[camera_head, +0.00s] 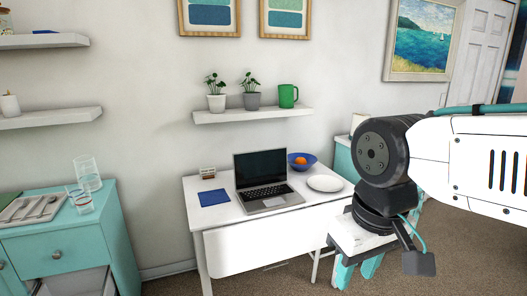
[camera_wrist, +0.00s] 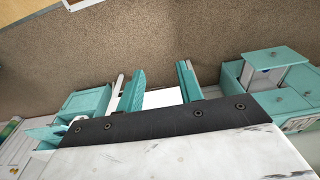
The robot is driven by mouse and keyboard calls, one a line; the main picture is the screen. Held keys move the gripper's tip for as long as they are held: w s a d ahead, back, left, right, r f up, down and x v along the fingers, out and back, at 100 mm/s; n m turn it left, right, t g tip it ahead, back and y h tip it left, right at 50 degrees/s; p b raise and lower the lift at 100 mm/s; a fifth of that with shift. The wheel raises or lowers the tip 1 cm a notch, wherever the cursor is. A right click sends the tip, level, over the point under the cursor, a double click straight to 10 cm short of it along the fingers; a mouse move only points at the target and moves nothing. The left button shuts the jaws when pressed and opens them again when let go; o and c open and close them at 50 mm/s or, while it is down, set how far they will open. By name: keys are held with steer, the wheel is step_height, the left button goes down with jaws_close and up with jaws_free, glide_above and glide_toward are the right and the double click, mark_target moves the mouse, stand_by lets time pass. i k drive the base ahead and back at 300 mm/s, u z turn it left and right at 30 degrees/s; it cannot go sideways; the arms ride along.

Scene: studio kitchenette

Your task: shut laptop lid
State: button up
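The laptop stands open on a white table (camera_head: 240,250), its dark-screened lid (camera_head: 260,166) raised and its silver base with keyboard (camera_head: 268,196) flat on the top. My gripper (camera_head: 356,272) is at the lower right of the head view, to the right of the laptop and apart from it, with its teal fingers pointing down. In the wrist view my gripper (camera_wrist: 160,80) shows two teal fingers spread apart with no object held between them. I cannot make out the laptop in the wrist view.
A blue bowl (camera_head: 301,164) with an orange fruit and a white plate (camera_head: 325,183) sit right of the laptop. A blue mat (camera_head: 214,197) and small rack (camera_head: 207,173) lie left. A shelf (camera_head: 253,115) with plants and a green mug (camera_head: 288,96) hangs above. A teal cabinet (camera_head: 70,250) holds glasses.

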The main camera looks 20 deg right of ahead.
mark_target(268, 167)
steer(key=k, duration=0.6)
steer(key=z, duration=0.8)
steer(key=i, duration=1.7)
steer(key=u, duration=0.8)
